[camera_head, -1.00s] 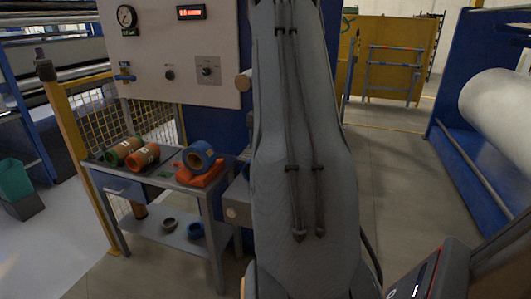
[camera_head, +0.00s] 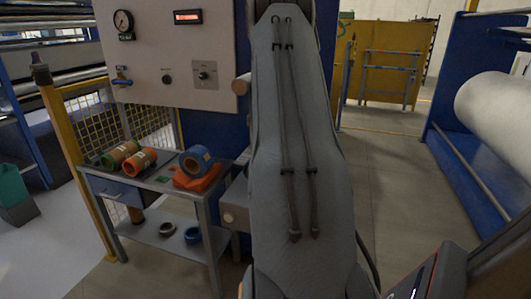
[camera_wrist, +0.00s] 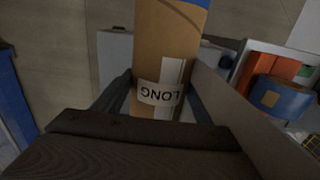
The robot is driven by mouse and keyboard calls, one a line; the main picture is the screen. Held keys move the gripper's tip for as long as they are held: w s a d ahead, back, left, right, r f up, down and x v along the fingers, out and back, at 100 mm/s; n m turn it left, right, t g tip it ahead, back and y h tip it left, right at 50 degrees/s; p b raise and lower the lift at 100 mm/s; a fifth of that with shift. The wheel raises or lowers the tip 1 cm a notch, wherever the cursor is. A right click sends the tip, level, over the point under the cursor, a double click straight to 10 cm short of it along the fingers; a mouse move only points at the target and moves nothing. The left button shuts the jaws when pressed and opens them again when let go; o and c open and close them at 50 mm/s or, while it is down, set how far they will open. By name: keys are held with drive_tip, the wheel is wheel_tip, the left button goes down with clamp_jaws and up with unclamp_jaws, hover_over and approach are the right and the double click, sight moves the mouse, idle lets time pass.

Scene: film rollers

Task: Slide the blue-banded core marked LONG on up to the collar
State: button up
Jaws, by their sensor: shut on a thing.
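The LONG core (camera_wrist: 165,50) is a tan cardboard tube with a white label reading LONG, upside down in the wrist view, and a blue band at its top edge. My gripper (camera_wrist: 160,100) is shut on this core near its labelled end. The far end of the core runs out of the wrist view. In the head view my own arm hides the gripper and the core. A tan round stub (camera_head: 241,85) sticks out at the right edge of the machine panel in the head view. I cannot make out the collar in either view.
A blue roll (camera_head: 196,160) lies on an orange cloth (camera_head: 197,180) on the side table (camera_head: 150,184). An orange roll (camera_head: 140,162) and a green roll (camera_head: 118,155) lie to its left. Rings lie on the lower shelf. The floor (camera_head: 395,190) at right is clear.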

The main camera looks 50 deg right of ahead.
drive_tip(key=shift+d, duration=0.1)
drive_tip(key=shift+w+d, duration=0.35)
drive_tip(key=shift+d, duration=0.45)
drive_tip(key=shift+w+d, duration=0.3)
drive_tip(key=shift+d, duration=0.45)
drive_tip(key=shift+w+d, duration=0.2)
drive_tip(key=shift+d, duration=0.15)
drive_tip(key=o, duration=1.3)
drive_tip(key=shift+o, duration=0.2)
drive_tip(key=shift+b, duration=0.3)
